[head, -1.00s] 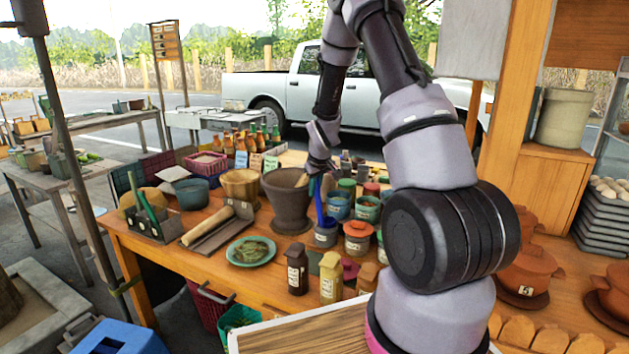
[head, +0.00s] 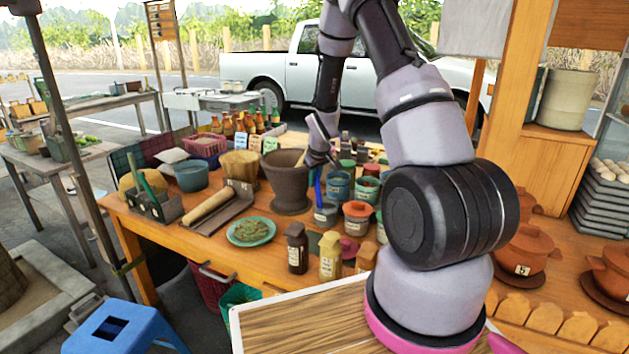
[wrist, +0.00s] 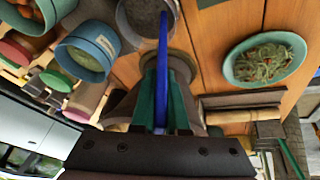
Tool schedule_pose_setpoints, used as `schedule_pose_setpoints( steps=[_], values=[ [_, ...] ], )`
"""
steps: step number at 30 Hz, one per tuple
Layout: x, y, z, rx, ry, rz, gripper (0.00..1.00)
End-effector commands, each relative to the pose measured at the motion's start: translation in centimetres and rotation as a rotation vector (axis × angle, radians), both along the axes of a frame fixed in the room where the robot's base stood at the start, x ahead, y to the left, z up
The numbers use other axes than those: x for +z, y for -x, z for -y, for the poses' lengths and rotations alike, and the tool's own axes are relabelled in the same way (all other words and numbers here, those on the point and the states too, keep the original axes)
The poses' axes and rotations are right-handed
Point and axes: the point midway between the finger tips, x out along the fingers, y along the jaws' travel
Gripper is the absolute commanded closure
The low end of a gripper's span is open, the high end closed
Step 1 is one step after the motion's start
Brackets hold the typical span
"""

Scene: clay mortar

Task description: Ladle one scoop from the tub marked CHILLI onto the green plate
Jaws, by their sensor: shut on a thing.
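My gripper (head: 320,170) is shut on the blue handle of a ladle (head: 318,190). In the wrist view its green fingers (wrist: 162,100) stand on both sides of the blue handle (wrist: 163,50). The handle runs down toward a grey tub (head: 326,214) with a pale label, also at the top of the wrist view (wrist: 128,32). The ladle's bowl is hidden. The tub labels are too small to read, so I cannot tell which is CHILLI. The green plate (head: 231,239) lies left of the tubs with greenish food on it, and shows at right in the wrist view (wrist: 231,76).
A dark mortar (head: 289,187) stands just left of my gripper. An orange-red tub (head: 356,222) and teal tubs (head: 338,190) crowd the right side. Labelled bottles (head: 297,250) stand between plate and front edge. A rolling pin (head: 207,207) lies beyond the plate.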

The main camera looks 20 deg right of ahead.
Motion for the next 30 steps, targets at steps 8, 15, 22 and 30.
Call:
schedule_pose_setpoints(
  steps=[8,15,22,30],
  values=[
    [0.0,0.0,0.0,0.000,0.000,0.000,1.00],
    [2.2,-0.1,0.0,0.000,0.000,0.003,1.00],
    [4.9,-0.1,0.0,0.000,0.000,0.003,1.00],
    [8.1,-0.1,0.0,0.000,0.000,0.003,1.00]
  ],
)
